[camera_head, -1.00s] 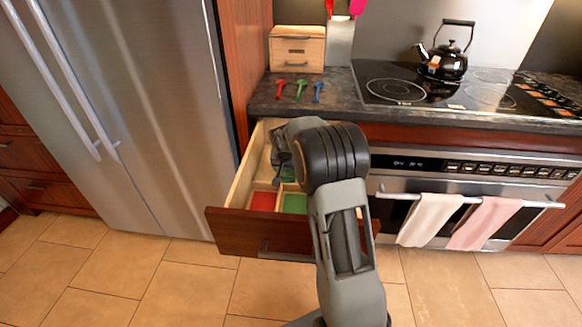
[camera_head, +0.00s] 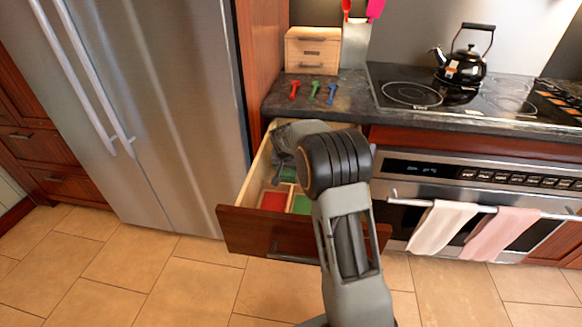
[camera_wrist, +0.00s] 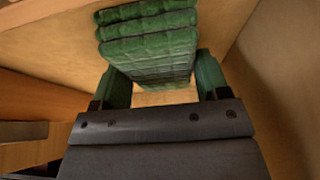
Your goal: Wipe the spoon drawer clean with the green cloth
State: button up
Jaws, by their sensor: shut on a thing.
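The spoon drawer (camera_head: 245,228) stands open below the counter, with a red and a green section at its front. My gripper (camera_wrist: 160,84) is down inside the drawer, partly hidden by my arm in the head view. In the wrist view its two fingers are on either side of the folded, ribbed green cloth (camera_wrist: 150,40) and shut on it. The cloth is close to the drawer's pale wooden inside; whether it touches is unclear. A little green also shows below the gripper in the head view. Red, green and blue spoons (camera_head: 314,91) lie on the counter above.
A small wooden box (camera_head: 312,52) stands at the back of the counter. A black kettle (camera_head: 462,66) sits on the cooktop. The oven (camera_head: 480,190) with two hanging towels is right of the drawer, the fridge (camera_head: 150,110) left. The floor in front is clear.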

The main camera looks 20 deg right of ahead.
jog(key=shift+s+d+r+p, duration=0.2)
jog(key=shift+s+d+r, duration=0.15)
jog(key=shift+d, duration=0.3)
jog(key=shift+s+d+r+p, duration=0.25)
jog(key=shift+s+d+r, duration=0.1)
jog(key=shift+d, duration=0.25)
jog(key=shift+s+d+r+p, duration=0.25)
jog(key=shift+s+d, duration=0.1)
jog(key=shift+d, duration=0.3)
jog(key=shift+r, duration=0.15)
notch_tip(320, 180, up, 22)
jog(key=p, duration=1.5)
